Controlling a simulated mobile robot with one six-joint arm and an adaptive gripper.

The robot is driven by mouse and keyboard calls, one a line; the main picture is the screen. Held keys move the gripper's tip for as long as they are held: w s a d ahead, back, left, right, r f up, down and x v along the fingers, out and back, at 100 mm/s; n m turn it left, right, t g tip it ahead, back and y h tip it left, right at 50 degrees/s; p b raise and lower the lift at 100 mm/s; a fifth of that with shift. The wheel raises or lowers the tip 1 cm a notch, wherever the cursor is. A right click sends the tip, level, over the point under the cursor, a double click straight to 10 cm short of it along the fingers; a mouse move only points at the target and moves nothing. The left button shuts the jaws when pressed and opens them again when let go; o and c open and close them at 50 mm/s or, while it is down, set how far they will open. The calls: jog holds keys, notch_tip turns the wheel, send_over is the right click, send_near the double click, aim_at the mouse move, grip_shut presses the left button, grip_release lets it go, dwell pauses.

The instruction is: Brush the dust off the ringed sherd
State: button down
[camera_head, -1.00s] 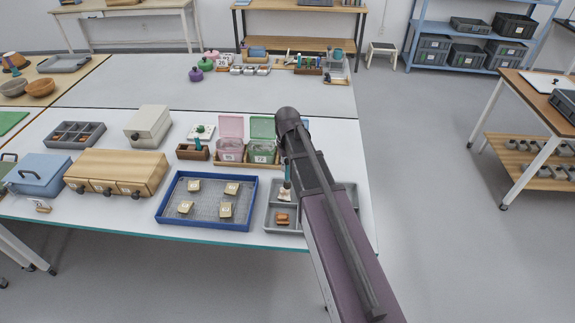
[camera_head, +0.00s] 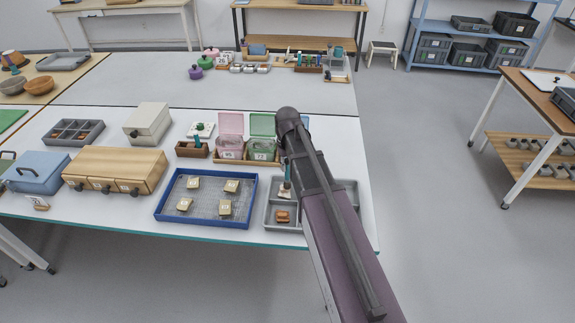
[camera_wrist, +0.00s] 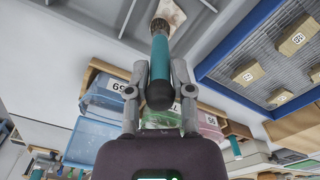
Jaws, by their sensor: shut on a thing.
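My gripper (camera_wrist: 160,75) is shut on a brush (camera_wrist: 160,48) with a teal handle and a dark round end. The brush's bristles point at a pale sherd with brown patches (camera_wrist: 174,13) and seem to touch it; exact contact cannot be told. In the head view the brush (camera_head: 287,173) stands nearly upright over this sherd (camera_head: 282,194) in a grey compartment tray (camera_head: 268,212). An orange-brown sherd (camera_head: 282,216) lies in the tray's front compartment. No ring mark can be made out on either sherd. My arm hides part of the tray's right side.
A blue-rimmed tray (camera_head: 208,222) with several tan labelled blocks lies left of the grey tray. Pink (camera_head: 230,148) and green (camera_head: 263,149) open boxes and a wooden brush holder (camera_head: 191,150) stand behind. The table's front edge is close.

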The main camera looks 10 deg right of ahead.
jog(key=shift+f, duration=0.2)
jog(key=shift+a, duration=0.1)
jog(key=shift+w+a+r, duration=0.15)
jog(key=shift+w+a, duration=0.15)
jog(key=shift+a, duration=0.45)
jog(key=shift+d, duration=0.1)
jog(key=shift+s+d, duration=0.3)
jog(key=shift+d, duration=0.5)
jog(key=shift+a, duration=0.15)
jog(key=shift+w+a, duration=0.25)
jog(key=shift+a, duration=0.5)
jog(key=shift+d, duration=0.2)
